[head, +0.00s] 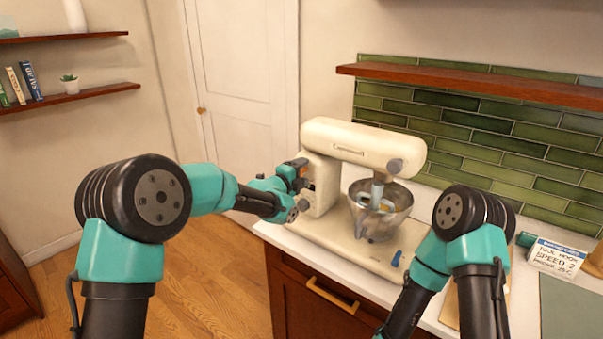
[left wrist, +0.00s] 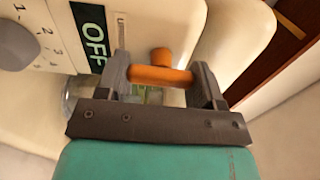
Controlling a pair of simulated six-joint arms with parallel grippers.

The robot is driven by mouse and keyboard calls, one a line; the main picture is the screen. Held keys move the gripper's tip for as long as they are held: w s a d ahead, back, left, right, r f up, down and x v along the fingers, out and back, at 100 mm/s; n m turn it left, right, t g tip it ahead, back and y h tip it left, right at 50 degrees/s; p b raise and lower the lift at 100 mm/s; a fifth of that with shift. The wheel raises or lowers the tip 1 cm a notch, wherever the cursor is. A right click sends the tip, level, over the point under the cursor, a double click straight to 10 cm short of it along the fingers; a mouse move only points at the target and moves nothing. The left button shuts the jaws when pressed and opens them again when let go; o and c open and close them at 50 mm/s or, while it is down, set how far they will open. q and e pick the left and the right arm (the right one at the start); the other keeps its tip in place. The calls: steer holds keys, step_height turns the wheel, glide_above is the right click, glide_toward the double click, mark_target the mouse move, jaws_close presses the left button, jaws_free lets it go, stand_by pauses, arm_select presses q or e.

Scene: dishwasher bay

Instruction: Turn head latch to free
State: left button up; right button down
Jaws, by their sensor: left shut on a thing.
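The cream stand mixer (head: 352,138) stands on the counter with its head level above a steel bowl (head: 378,222). The head latch is an orange lever (left wrist: 158,75) on the side of the mixer. My left gripper (head: 296,172) is at the mixer's left side; in the left wrist view its fingers (left wrist: 163,78) are shut on the orange lever. A dark "OFF" label (left wrist: 92,38) and a grey numbered dial (left wrist: 15,45) are beside it. My right arm (head: 470,230) reaches down at the lower right; its gripper is out of the picture.
A card reading "SPEED 2" (head: 557,258) stands on the counter at right. Open floor (head: 215,270) lies left of the counter.

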stand_by(0.3)
arm_select(q)
steer(key=o, duration=0.9)
steer(key=v, duration=1.7)
steer(key=shift+s+a, duration=0.15)
steer(key=shift+a, duration=0.05)
